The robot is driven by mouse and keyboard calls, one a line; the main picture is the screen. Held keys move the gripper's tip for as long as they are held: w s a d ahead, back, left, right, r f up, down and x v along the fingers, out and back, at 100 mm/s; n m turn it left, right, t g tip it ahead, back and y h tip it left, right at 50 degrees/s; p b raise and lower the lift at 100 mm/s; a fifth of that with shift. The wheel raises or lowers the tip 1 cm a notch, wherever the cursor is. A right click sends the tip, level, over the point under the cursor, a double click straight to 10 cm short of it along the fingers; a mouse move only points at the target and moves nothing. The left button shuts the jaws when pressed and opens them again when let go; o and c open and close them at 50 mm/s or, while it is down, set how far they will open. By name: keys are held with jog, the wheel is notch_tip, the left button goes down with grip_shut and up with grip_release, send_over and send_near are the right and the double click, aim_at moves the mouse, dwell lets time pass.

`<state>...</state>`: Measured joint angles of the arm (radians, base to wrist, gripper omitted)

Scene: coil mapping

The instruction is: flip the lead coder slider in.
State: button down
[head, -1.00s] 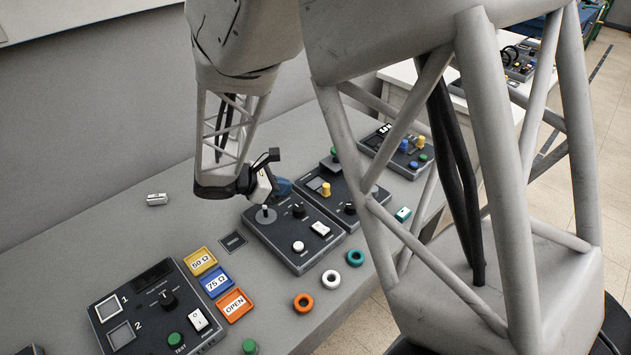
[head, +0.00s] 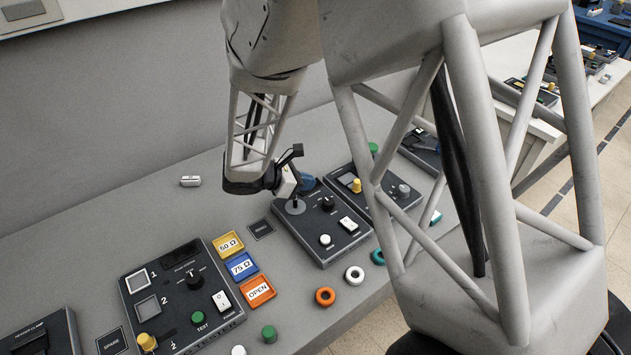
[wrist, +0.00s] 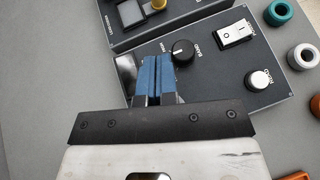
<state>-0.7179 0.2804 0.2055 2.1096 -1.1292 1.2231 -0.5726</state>
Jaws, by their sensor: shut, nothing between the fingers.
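My gripper (head: 305,184) hangs over the back left part of a dark control box (head: 338,252), its blue fingers shut and empty. In the wrist view the fingers (wrist: 154,75) are side by side over that box (wrist: 205,82), beside a black knob (wrist: 183,51). A second dark box (head: 394,208) stands just beyond, with a small window and a yellow handle (head: 356,186). In the wrist view this yellow handle (wrist: 158,4) shows at the top edge, apart from the fingers. I cannot read a lead coder label, so I cannot tell which part is its slider.
The near box has a grey disc with a stem (head: 295,207), a rocker switch (head: 348,224) and a white button (head: 325,240). Coloured trays (head: 243,266) and another box (head: 185,299) lie to the left. Rings (head: 325,297) lie in front. My arm hides part of the right side.

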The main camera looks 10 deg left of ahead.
send_near(354, 188)
jog(key=x, duration=0.4)
jog(key=shift+w+d, duration=0.4)
jog(key=shift+d, duration=0.25)
jog(key=shift+w+d, duration=0.3)
jog(key=shift+d, duration=0.2)
jog(key=w+d, duration=0.6)
jog(key=shift+w+d, duration=0.2)
jog(key=shift+s+a, duration=0.35)
jog(key=shift+a, duration=0.25)
jog(key=shift+s+a, duration=0.35)
jog(key=shift+a, duration=0.25)
jog(key=shift+s+a, duration=0.35)
jog(key=shift+a, duration=0.3)
jog(key=v, duration=1)
